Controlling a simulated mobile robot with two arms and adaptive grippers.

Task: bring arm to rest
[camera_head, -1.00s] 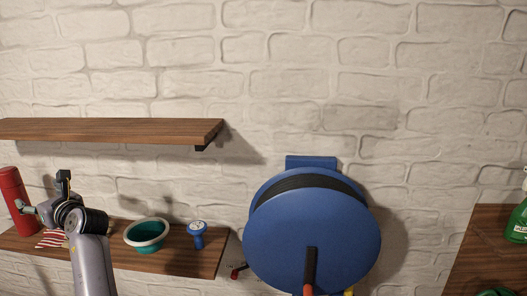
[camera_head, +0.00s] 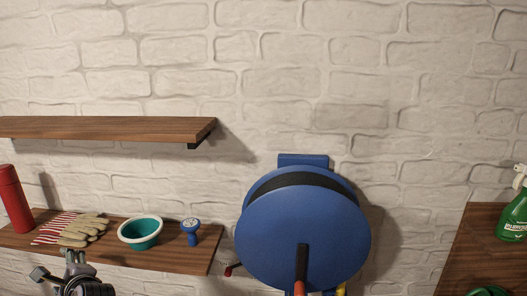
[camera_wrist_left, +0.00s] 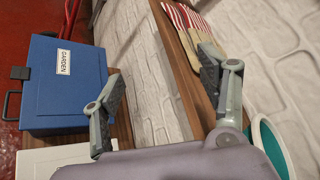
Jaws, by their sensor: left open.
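My left gripper (camera_head: 62,277) is at the lower left of the head view, in front of the lower wooden shelf's front edge. In the left wrist view its two fingers (camera_wrist_left: 155,95) are spread apart with nothing between them. The striped gloves (camera_head: 75,230) lie on the shelf behind it, and also show at the top of the left wrist view (camera_wrist_left: 195,30). My right gripper is not in view.
The lower shelf (camera_head: 170,257) holds a red cylinder (camera_head: 13,199), a teal bowl with white rim (camera_head: 140,233) and a blue knobbed item (camera_head: 190,231). A blue hose reel (camera_head: 305,235) hangs on the wall. A blue box labelled GARDEN (camera_wrist_left: 65,85) stands left in the wrist view.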

